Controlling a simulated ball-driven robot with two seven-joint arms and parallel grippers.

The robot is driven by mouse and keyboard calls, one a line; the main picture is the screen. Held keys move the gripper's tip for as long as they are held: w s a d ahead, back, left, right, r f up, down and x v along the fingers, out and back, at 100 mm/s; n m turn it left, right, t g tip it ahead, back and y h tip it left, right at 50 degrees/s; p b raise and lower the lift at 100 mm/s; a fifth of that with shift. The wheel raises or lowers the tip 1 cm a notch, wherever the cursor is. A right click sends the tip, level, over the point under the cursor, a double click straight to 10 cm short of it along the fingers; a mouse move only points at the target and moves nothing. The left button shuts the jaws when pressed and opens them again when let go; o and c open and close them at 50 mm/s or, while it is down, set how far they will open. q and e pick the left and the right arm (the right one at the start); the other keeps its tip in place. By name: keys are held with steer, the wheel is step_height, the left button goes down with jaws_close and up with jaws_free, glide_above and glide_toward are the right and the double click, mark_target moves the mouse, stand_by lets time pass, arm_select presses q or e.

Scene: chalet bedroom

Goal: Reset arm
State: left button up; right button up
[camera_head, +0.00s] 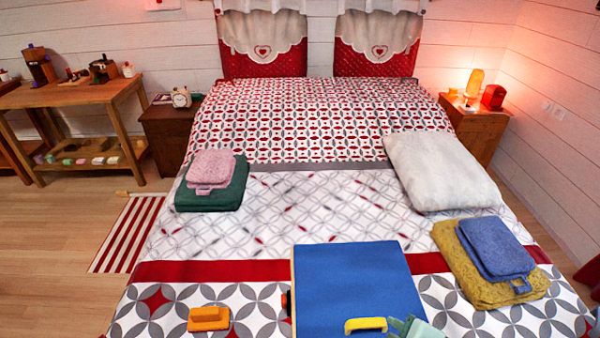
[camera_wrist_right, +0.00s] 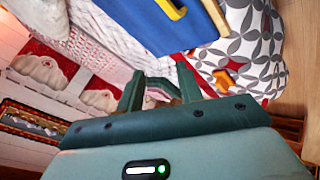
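My right gripper (camera_head: 410,325) shows at the bottom edge of the head view, pale green, in front of the lower right part of a blue flat case (camera_head: 350,275) and just right of its yellow handle (camera_head: 365,324). In the right wrist view its two dark green fingers (camera_wrist_right: 160,84) stand apart with nothing held between them. The blue case also shows at the top of that view (camera_wrist_right: 165,22), clear of the fingers. My left gripper is not in view.
The bed carries an orange block-like object (camera_head: 208,318), pink (camera_head: 210,168) and green (camera_head: 212,196) folded towels at left, blue (camera_head: 495,247) and mustard (camera_head: 480,280) ones at right, and a white pillow (camera_head: 440,170). The bed's middle is clear. Nightstands flank it.

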steer(key=s+d+m+g+h, duration=0.2)
steer(key=s+d+m+h, duration=0.5)
steer(key=d, duration=0.6)
steer(key=s+a+f+g+y, duration=0.1)
steer(key=s+a+f, duration=0.1)
steer(key=f, duration=0.7)
steer(key=s+a+f+n+g+y, duration=0.1)
steer(key=s+f+y, duration=0.15)
steer(key=f, duration=0.65)
steer(key=s+a+f+g+y, duration=0.1)
steer(key=s+a+f, duration=0.15)
steer(key=f, duration=0.75)
steer(key=s+f+m+g, duration=0.1)
steer(key=s+f, duration=0.5)
steer(key=s, duration=0.3)
steer(key=s+f+m+g+y, duration=0.1)
steer(key=s+f+m, duration=0.1)
steer(key=s+f, duration=0.4)
steer(key=s+d, duration=0.1)
steer(key=s, duration=0.3)
steer(key=shift+f+g, duration=0.25)
steer(key=shift+g, duration=0.05)
